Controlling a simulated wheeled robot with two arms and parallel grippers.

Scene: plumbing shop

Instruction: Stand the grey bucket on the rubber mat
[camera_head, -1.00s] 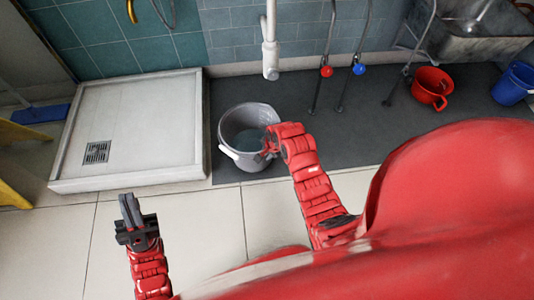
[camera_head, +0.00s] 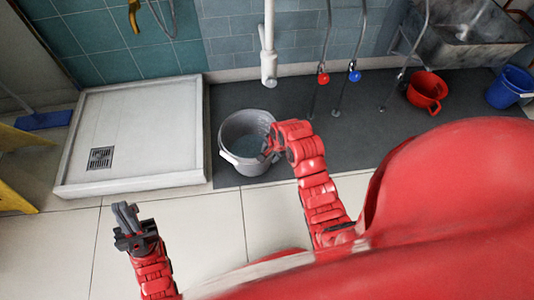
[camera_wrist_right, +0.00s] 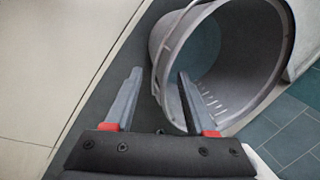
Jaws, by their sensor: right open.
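The grey bucket (camera_head: 233,160) stands upright at the left end of the dark rubber mat (camera_head: 350,140), near the white tray. Its mouth faces up. My right gripper (camera_head: 267,147) is at the right side of its rim, and the arm partly hides that side. In the right wrist view, the gripper (camera_wrist_right: 160,85) is open, with the bucket (camera_wrist_right: 172,50) close ahead. One finger overlaps the bucket's mouth and the other shows outside the rim; contact cannot be told. My left gripper (camera_head: 126,215) is empty above the floor tiles, its fingers close together.
A white shower tray (camera_head: 150,135) lies left of the mat. A white pipe (camera_head: 268,60) hangs behind the bucket. Hoses with a red valve (camera_head: 323,79) and a blue valve (camera_head: 354,76) stand to its right. A red pot (camera_head: 424,94) and blue bucket (camera_head: 509,88) are further right.

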